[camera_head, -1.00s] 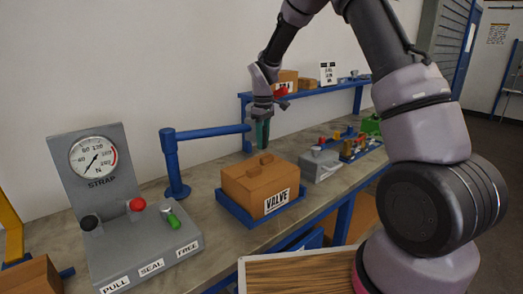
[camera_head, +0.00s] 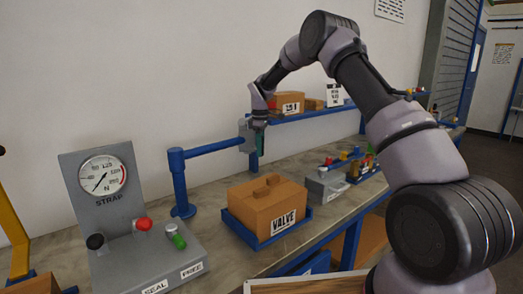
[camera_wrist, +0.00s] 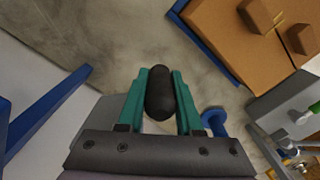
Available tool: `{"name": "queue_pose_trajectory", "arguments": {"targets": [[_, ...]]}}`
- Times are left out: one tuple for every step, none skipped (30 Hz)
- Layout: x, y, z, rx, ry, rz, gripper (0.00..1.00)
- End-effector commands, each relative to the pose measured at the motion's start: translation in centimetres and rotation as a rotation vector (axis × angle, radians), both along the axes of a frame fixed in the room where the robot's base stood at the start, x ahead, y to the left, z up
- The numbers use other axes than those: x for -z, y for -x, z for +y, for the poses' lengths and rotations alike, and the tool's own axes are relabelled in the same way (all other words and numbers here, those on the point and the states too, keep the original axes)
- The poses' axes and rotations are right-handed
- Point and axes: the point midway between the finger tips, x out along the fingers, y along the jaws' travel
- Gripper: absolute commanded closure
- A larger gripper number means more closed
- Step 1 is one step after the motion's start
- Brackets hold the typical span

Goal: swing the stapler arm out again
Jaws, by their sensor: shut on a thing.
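The blue stapler arm (camera_head: 212,147) reaches out to the right from the top of its blue post (camera_head: 180,186) on the bench. A grey stapler head (camera_head: 246,140) shows at its far end. The arm points toward the back, behind the carton. My gripper (camera_head: 259,146) is at this end; its teal fingers are shut on a black handle (camera_wrist: 160,92), seen between them in the wrist view. The brown carton (camera_head: 268,212) marked VALVE sits in a blue tray (camera_head: 240,232), in front of and below the gripper, apart from it.
A grey strap console (camera_head: 105,185) with a dial, red and green knobs stands at the left. A grey box (camera_head: 325,187) and small coloured parts stand right of the carton. A blue shelf (camera_head: 315,114) with cartons is behind. Bare bench lies behind the carton.

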Motion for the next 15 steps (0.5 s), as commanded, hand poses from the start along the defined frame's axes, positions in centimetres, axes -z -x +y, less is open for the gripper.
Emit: {"name": "queue_pose_trajectory", "arguments": {"targets": [[-0.39, -0.51, 0.13, -0.004, -0.004, -0.018, 1.00], [-0.41, -0.52, 0.14, -0.004, -0.004, -0.018, 1.00], [-0.43, -0.54, 0.15, -0.004, -0.005, -0.019, 1.00], [-0.43, -0.55, 0.16, -0.004, -0.004, -0.020, 1.00], [-0.44, -0.57, 0.17, -0.004, -0.004, -0.020, 1.00], [-0.45, -0.57, 0.18, -0.005, -0.005, -0.020, 1.00], [-0.46, -0.56, 0.18, -0.004, -0.005, -0.020, 0.54], [-0.45, -0.54, 0.19, -0.004, -0.005, -0.020, 0.43], [-0.42, -0.51, 0.18, -0.004, -0.005, -0.019, 0.36], [-0.40, -0.48, 0.18, -0.004, -0.004, -0.018, 0.36], [-0.38, -0.45, 0.17, -0.003, -0.005, -0.017, 0.36], [-0.35, -0.42, 0.15, -0.003, -0.004, -0.015, 0.36], [-0.34, -0.40, 0.15, -0.003, -0.004, -0.015, 0.36], [-0.32, -0.39, 0.15, -0.003, -0.004, -0.014, 0.36], [-0.30, -0.36, 0.13, -0.002, -0.004, -0.013, 0.36]]}}
